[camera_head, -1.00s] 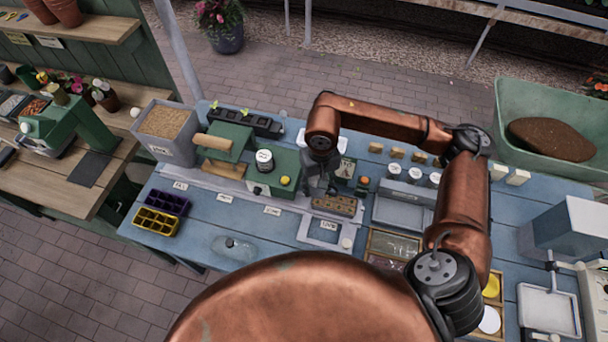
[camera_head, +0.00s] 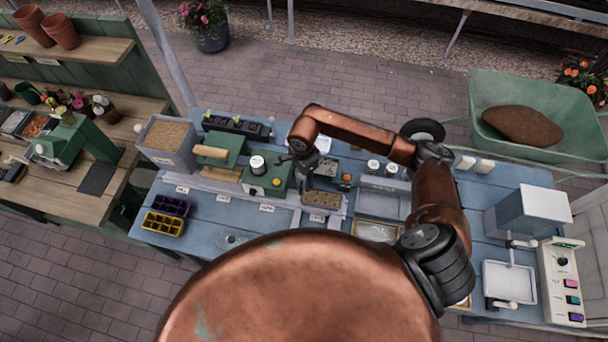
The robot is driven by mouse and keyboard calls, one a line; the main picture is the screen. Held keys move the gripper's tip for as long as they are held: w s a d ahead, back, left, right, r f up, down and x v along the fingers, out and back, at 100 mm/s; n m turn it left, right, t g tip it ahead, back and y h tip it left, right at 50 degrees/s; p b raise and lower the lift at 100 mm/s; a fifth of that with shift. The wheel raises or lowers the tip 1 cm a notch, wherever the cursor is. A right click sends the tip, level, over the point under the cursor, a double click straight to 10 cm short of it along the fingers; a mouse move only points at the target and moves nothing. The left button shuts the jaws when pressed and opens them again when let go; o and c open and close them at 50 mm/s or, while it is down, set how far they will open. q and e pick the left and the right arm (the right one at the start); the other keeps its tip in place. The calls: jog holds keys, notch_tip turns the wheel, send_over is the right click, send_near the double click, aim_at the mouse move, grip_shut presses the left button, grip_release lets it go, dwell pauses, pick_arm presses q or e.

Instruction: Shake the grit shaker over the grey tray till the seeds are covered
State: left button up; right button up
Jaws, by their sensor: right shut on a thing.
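My right gripper (camera_head: 304,174) reaches in from the right and points down over the bench. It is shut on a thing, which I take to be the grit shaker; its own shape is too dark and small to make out. Just below and to the right is a small tray (camera_head: 322,200) with a brown, speckled fill. I cannot tell seeds from grit in it, nor whether anything is falling. A larger grey tray (camera_head: 378,205) lies to its right, partly behind my arm. My left gripper is not in view.
A green device (camera_head: 268,182) with a white-topped jar (camera_head: 257,164) stands close left of the gripper. White-topped jars (camera_head: 373,167) stand behind the grey tray. A grey bin (camera_head: 167,143) and seedling trays (camera_head: 164,223) are at left. A control panel (camera_head: 563,285) is at right.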

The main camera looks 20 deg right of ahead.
jog(key=shift+f+b, duration=1.2)
jog(key=shift+f, duration=1.55)
